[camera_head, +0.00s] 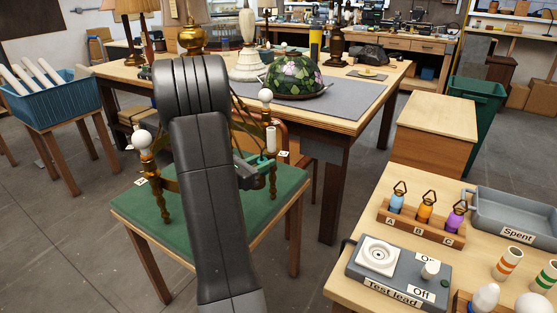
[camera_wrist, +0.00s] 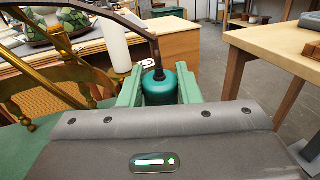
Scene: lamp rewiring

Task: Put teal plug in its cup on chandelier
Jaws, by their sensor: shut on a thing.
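The teal plug (camera_wrist: 158,88) is upright between the two pale green fingers of my gripper (camera_wrist: 159,92) in the wrist view. My gripper is shut on it. A black neck and a dark curved strip rise above the plug. In the head view my gripper (camera_head: 266,180) is at the right side of the brass chandelier (camera_head: 163,196), and my arm hides the chandelier's middle. The chandelier stands on a green-topped table (camera_head: 275,215). A white candle sleeve (camera_head: 271,139) shows just above my gripper. I cannot tell which cup belongs to the plug.
A large workbench (camera_head: 345,112) with lamps and a stained-glass shade (camera_head: 293,74) is behind the chandelier. A side table at right holds a rack (camera_head: 420,222) of blue, orange and purple plugs, a test box (camera_head: 398,277) and a "Spent" tray (camera_head: 515,215).

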